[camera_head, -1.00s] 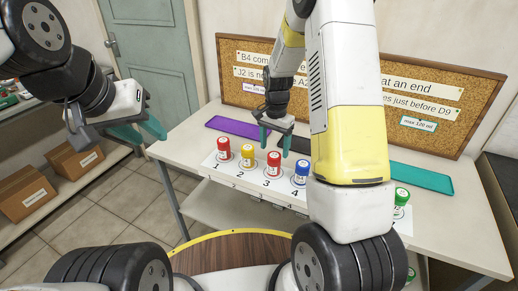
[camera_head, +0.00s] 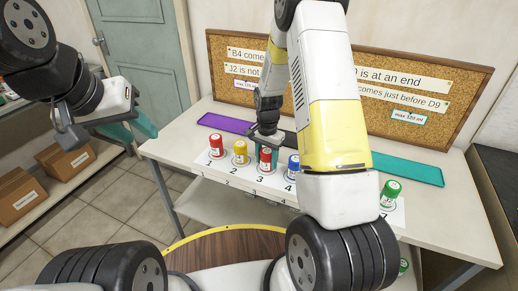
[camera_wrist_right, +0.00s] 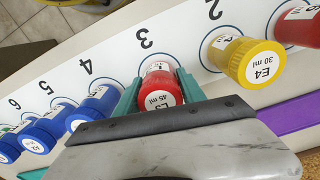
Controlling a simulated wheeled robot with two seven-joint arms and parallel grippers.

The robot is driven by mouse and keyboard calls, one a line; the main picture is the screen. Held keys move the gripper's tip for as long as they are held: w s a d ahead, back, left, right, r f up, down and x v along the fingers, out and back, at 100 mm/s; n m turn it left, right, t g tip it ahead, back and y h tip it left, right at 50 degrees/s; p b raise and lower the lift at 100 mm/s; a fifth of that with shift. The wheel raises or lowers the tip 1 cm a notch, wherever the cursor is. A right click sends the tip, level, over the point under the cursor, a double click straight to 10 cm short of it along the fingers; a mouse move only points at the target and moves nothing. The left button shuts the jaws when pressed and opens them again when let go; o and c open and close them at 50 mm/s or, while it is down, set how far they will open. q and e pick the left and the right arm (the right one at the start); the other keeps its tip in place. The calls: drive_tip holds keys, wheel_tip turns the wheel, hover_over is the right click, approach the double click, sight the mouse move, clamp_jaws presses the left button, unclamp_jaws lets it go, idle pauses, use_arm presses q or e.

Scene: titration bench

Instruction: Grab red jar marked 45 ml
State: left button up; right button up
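The red jar marked 45 ml (camera_wrist_right: 160,97) stands at spot 3 on the numbered white strip; its label reads 45 ml in the right wrist view. It also shows in the head view (camera_head: 265,160). My right gripper (camera_wrist_right: 159,88) is down over it, with one teal finger on each side, close against the jar. It appears shut on the jar, which still stands at its spot. My left gripper (camera_head: 146,130) hangs at the left, empty and open, away from the jars.
A yellow jar marked 30 ml (camera_wrist_right: 254,63) and another red jar (camera_head: 216,147) stand left of it in the head view. A blue jar (camera_head: 293,166) is close on the right. A green jar (camera_head: 390,193) stands further right. Purple (camera_head: 226,124) and teal (camera_head: 408,169) trays lie behind.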

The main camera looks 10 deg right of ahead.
drive_tip(key=c, duration=0.8)
drive_tip(key=shift+r, duration=0.15)
